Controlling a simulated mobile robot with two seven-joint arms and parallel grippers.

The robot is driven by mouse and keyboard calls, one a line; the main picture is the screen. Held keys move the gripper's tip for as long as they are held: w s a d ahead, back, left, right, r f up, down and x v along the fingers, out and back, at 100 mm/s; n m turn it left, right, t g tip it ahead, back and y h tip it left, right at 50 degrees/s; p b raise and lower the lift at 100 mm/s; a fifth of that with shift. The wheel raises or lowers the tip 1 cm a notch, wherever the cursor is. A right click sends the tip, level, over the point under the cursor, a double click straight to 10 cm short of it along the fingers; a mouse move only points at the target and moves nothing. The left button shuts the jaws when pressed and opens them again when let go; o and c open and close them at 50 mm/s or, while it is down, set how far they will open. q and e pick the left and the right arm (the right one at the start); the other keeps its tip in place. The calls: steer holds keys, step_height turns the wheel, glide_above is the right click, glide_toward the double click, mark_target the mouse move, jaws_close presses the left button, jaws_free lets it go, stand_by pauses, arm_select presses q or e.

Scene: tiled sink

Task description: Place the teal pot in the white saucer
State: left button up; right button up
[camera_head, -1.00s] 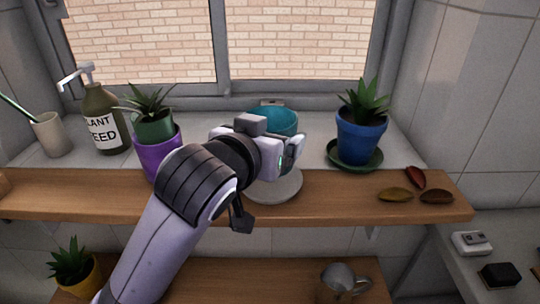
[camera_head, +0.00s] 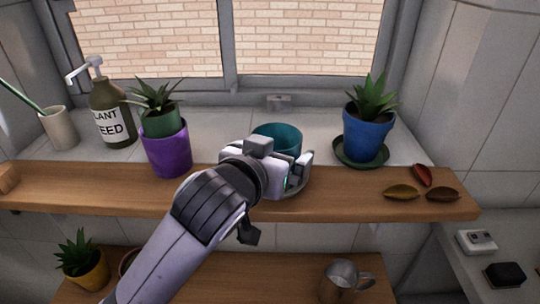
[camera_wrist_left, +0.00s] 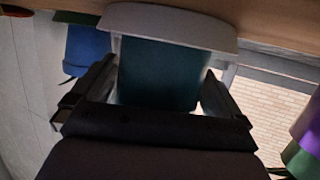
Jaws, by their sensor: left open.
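The teal pot (camera_head: 280,134) stands at the middle of the wooden shelf, partly hidden behind my left gripper (camera_head: 293,168) in the head view. The white saucer (camera_head: 299,188) shows only as a rim beside and under the gripper. The left wrist view is upside down; there the teal pot (camera_wrist_left: 158,75) appears set on the white saucer (camera_wrist_left: 172,25), with its base at the saucer. My open left gripper (camera_wrist_left: 158,92) has one finger on each side of the pot. Whether the fingers touch it is unclear. My right gripper is not in view.
A blue potted plant (camera_head: 366,134) on a green saucer stands to the right. A purple pot (camera_head: 167,150) with a green potted plant in it stands to the left, near a plant feed bottle (camera_head: 112,115). Several leaves (camera_head: 421,190) lie on the shelf at right.

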arm_select(q)
steer(key=v, duration=1.2)
steer(key=shift+b, duration=0.3)
steer(key=shift+s+d+r, duration=0.1)
